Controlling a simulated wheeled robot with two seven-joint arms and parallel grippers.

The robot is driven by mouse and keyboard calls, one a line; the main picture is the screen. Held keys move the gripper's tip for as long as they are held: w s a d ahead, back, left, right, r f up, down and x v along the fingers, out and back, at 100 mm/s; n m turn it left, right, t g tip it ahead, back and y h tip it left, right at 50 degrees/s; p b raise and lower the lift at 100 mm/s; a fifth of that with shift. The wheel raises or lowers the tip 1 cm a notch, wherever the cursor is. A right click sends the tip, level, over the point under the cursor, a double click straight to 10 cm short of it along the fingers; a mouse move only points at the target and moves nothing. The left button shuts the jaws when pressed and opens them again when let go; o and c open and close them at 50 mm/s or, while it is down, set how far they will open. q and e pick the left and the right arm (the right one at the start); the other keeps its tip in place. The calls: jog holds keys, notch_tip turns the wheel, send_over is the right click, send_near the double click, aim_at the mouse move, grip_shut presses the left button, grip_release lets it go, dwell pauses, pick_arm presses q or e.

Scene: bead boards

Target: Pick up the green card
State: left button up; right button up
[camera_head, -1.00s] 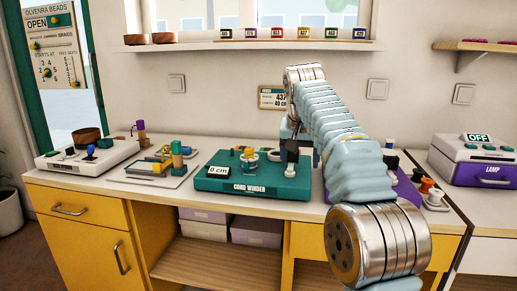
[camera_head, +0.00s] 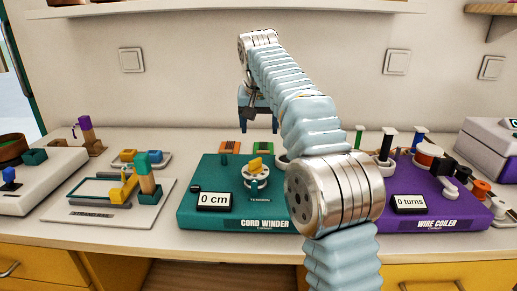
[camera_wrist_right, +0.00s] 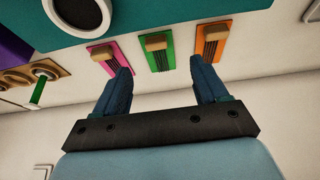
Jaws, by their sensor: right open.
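The green card (camera_head: 263,147) lies behind the teal cord winder, with an orange card (camera_head: 229,148) to its left. In the right wrist view, the green card (camera_wrist_right: 158,52) has a tan block on it and lies between a pink card (camera_wrist_right: 101,53) and the orange card (camera_wrist_right: 212,40). My right gripper (camera_head: 258,124) is above and behind the cards, fingers pointing down. In the wrist view its open, empty fingers (camera_wrist_right: 161,70) frame the green card from in front of the lens. The pink card is hidden in the head view. My left gripper is not in view.
The cord winder (camera_head: 202,218) stands in front of the cards and the purple wire coiler (camera_head: 440,212) to its right. A white board with a peg (camera_head: 85,215) is at left.

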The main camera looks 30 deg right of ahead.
send_over(263, 151)
jog(key=s+a, duration=0.3)
jog(key=f, duration=0.5)
jog(key=shift+w+d+f, duration=0.15)
jog(key=shift+d+f, duration=0.1)
jog(key=shift+f, duration=0.05)
jog(key=shift+d+x, duration=0.15)
jog(key=shift+x, duration=1.2)
jog(key=shift+d+x, duration=0.2)
jog(key=shift+x, duration=1.15)
jog(key=c, duration=0.6)
jog(key=shift+r, duration=0.1)
jog(key=shift+c, duration=0.2)
